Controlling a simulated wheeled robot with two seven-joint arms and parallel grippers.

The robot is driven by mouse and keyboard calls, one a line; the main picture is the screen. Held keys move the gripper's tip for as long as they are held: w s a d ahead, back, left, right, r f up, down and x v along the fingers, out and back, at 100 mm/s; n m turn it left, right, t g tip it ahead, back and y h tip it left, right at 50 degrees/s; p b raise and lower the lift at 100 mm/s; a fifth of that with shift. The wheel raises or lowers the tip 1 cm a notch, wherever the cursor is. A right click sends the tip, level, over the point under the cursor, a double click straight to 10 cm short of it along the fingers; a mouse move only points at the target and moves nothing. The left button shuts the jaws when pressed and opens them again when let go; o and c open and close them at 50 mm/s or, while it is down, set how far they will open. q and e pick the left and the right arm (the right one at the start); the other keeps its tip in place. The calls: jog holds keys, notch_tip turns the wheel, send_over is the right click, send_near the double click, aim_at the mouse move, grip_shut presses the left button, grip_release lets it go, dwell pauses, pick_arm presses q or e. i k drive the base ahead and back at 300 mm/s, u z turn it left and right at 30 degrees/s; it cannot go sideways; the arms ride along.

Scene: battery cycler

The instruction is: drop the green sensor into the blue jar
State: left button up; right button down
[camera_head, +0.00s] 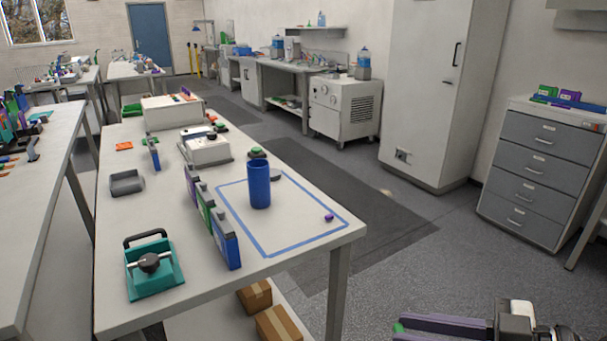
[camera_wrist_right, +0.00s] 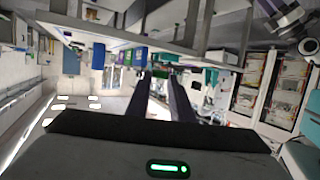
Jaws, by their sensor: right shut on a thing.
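The blue jar (camera_head: 259,186) stands upright on the near white table, inside a blue taped outline. A dark round disc (camera_head: 276,175) lies just behind it. My right gripper (camera_head: 399,328) is low at the bottom right of the head view, out over the floor and well apart from the jar. It is shut on a small green thing (camera_head: 397,327) at its fingertips, which looks like the green sensor; only a sliver of it shows. The right wrist view shows the two dark fingers (camera_wrist_right: 160,75), but the held piece is not clear there. My left gripper is out of view.
A row of upright blue, green and purple holders (camera_head: 211,217) stands left of the jar. A small purple piece (camera_head: 328,217) lies inside the outline. A teal clamp device (camera_head: 152,265) and grey tray (camera_head: 126,183) are further left. A drawer cabinet (camera_head: 540,165) stands right.

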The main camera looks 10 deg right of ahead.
aim_at(259, 205)
jog(key=z, duration=1.95)
jog(key=i, duration=1.45)
jog(key=u, duration=3.3)
